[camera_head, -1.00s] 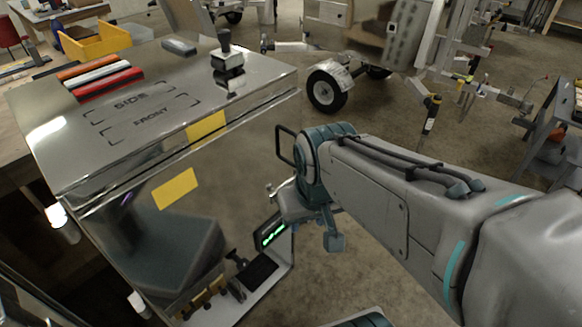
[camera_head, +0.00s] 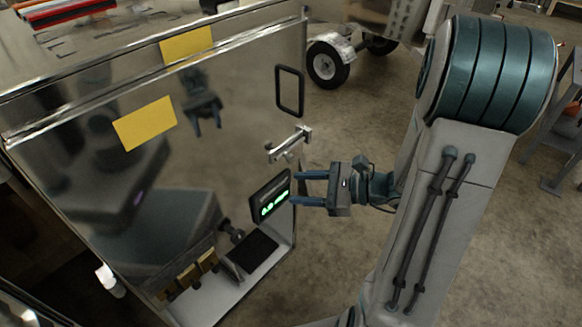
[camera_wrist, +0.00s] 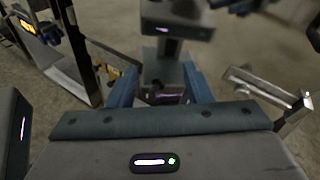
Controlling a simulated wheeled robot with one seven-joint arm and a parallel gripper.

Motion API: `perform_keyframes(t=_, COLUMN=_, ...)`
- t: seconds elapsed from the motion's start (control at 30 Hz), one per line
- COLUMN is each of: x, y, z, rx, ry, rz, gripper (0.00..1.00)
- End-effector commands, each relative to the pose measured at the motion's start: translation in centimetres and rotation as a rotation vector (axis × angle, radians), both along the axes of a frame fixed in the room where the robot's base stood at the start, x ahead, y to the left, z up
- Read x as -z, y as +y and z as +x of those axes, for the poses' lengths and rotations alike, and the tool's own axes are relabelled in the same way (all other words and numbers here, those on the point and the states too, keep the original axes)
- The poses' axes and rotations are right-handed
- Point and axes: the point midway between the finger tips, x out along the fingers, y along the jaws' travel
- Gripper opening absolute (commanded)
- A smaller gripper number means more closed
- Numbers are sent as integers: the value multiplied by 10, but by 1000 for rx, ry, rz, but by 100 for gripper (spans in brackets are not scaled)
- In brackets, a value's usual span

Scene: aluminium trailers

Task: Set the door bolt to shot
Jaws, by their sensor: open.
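The door bolt (camera_head: 288,144) is a small bright metal bar with a knob below it. It sits near the right edge of the polished cabinet door (camera_head: 235,120), under the black loop handle. In the head view my gripper (camera_head: 294,188) is open and empty, its blue fingers pointing left, just below and right of the bolt. In the wrist view my gripper (camera_wrist: 160,86) is spread with nothing between the fingers. A metal bar at the right, likely the bolt (camera_wrist: 266,92), lies outside the fingers. I cannot tell whether the bolt is shot.
The black loop handle (camera_head: 278,92) stands out above the bolt. A green-lit display (camera_head: 271,200) lies close to the fingertips. Yellow labels (camera_head: 145,123) mark the door, which mirrors my arm. Open floor lies right of the cabinet; a trailer wheel (camera_head: 327,65) stands behind.

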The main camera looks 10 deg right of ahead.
Motion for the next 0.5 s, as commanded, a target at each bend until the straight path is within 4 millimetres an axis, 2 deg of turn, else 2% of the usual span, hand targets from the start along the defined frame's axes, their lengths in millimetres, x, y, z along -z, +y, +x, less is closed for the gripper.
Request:
perform_keyframes(t=0.03, x=26, y=-18, z=12, rx=103, ry=21, rz=76, gripper=46)
perform_keyframes(t=0.2, x=57, y=-69, z=38, rx=374, ry=41, rz=255, gripper=46)
perform_keyframes(t=0.3, x=67, y=-89, z=44, rx=464, ry=42, rz=307, gripper=46)
perform_keyframes(t=0.4, x=70, y=-96, z=49, rx=503, ry=41, rz=330, gripper=46)
perform_keyframes(t=0.5, x=70, y=-93, z=56, rx=509, ry=40, rz=333, gripper=46)
